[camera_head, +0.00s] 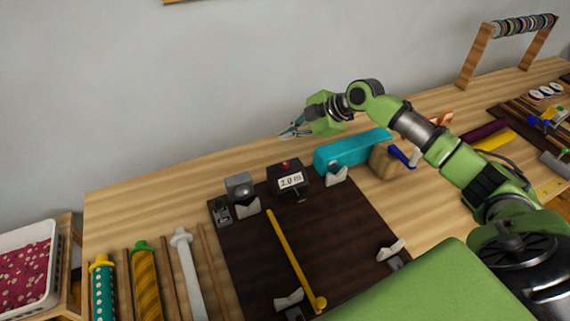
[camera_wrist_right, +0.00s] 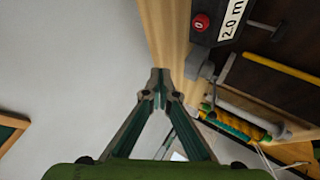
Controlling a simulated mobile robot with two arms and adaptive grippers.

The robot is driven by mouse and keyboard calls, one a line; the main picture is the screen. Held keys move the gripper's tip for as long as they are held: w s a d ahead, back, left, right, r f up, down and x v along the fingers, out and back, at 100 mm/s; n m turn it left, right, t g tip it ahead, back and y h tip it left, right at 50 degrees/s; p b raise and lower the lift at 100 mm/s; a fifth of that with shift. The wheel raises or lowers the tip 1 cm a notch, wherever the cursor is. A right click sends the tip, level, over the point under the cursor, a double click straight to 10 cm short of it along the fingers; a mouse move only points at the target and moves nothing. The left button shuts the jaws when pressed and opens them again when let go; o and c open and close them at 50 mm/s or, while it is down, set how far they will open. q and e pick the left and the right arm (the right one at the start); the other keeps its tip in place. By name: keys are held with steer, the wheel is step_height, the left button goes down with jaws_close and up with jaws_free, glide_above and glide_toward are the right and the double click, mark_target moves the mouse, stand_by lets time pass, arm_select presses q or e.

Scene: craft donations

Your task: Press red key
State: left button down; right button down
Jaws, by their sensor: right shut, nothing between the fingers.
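In the right wrist view the red key (camera_wrist_right: 200,23) shows at the top right, beside the display (camera_wrist_right: 232,16). My right gripper (camera_head: 285,133) hangs in front of the wall, above and behind the box in the picture, apart from the key. In the wrist view its fingers (camera_wrist_right: 160,80) are closed together and empty. My left gripper is not in view.
A dark board (camera_head: 330,230) bears a yellow rod (camera_head: 293,258) and small clamps. A turquoise block (camera_head: 352,148) lies right of the box, under my right arm. A grey-topped block (camera_head: 239,184) stands left of it. Fabric rolls (camera_head: 146,282) lie at the left.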

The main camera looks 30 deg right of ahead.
steer(key=b, duration=0.5)
glide_above(287, 165)
step_height(287, 165, down, 8)
steer(key=shift+w+d+r, duration=0.1)
steer(key=shift+r, duration=0.1)
steer(key=shift+f+b, duration=0.5)
steer(key=shift+f, duration=0.05)
stand_by(0.5)
steer(key=shift+f+b, duration=0.35)
steer(key=shift+f, duration=0.1)
steer(key=shift+f+b, duration=0.35)
steer(key=shift+f, duration=0.15)
stand_by(0.5)
stand_by(0.4)
steer(key=shift+r+p, duration=0.65)
steer(key=shift+r, duration=0.3)
